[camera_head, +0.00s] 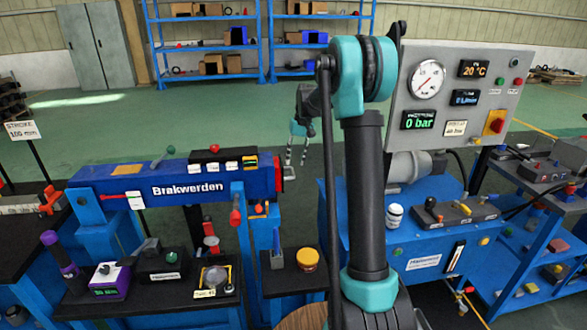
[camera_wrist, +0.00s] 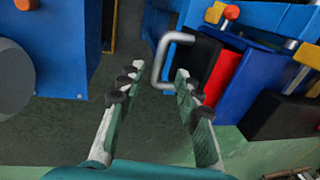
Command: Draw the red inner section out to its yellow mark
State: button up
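The blue outer boom (camera_head: 170,190), lettered "Brakwerden", lies level in the head view. A short red inner section (camera_head: 278,178) shows at its right end. In the wrist view the red section (camera_wrist: 222,78) shows as a band between the blue boom (camera_wrist: 243,90) and a black end plate (camera_wrist: 203,62). A grey U-shaped handle (camera_wrist: 158,62) stands out from that plate. My gripper (camera_head: 296,160) is open, fingers down, just right of the boom end. In the wrist view my gripper (camera_wrist: 156,74) has the handle between its fingertips in the picture; I cannot tell contact. I see no yellow mark on the red section.
A blue cabinet with a grey panel (camera_head: 455,90) reading 0 bar stands right of my arm. A small black-topped stand with an orange-lidded jar (camera_head: 307,259) is below the boom end. A sign (camera_head: 22,130) stands far left. Dark floor shows between the blue units.

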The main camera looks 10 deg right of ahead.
jog(key=shift+a+f, duration=0.2)
jog(key=shift+f, duration=0.9)
jog(key=shift+a+f, duration=0.2)
jog(key=shift+f, duration=0.9)
grip_shut()
